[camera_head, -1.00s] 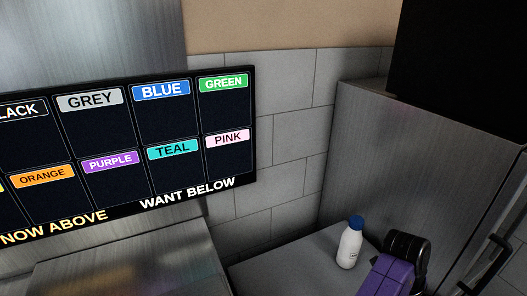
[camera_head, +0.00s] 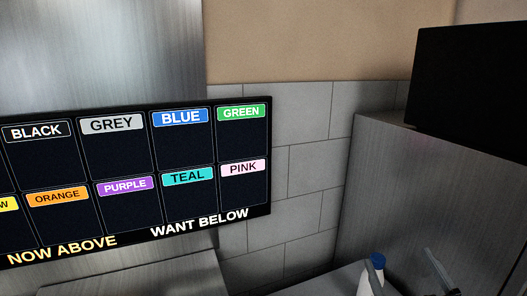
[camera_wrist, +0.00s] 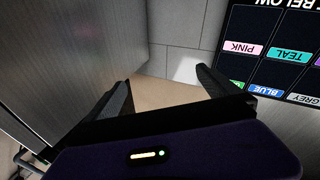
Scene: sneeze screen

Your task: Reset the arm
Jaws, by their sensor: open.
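My gripper (camera_wrist: 165,92) shows in the wrist view with its two dark fingers spread wide apart and nothing between them. The wrist view is turned over, so the board's lettering reads upside down at its upper right. In the head view, only a thin grey piece at the lower right edge may be part of my arm; I cannot tell. A white bottle with a blue cap (camera_head: 373,272) stands on the counter at the bottom right of the head view, cut off by the lower edge and apart from the wall.
A black board (camera_head: 135,185) with coloured labels hangs at the left in the head view, and shows in the wrist view (camera_wrist: 270,62). A tall metal cabinet (camera_head: 430,200) stands at the right with a black box (camera_head: 475,95) on top. Grey tiled wall (camera_head: 305,160) lies between.

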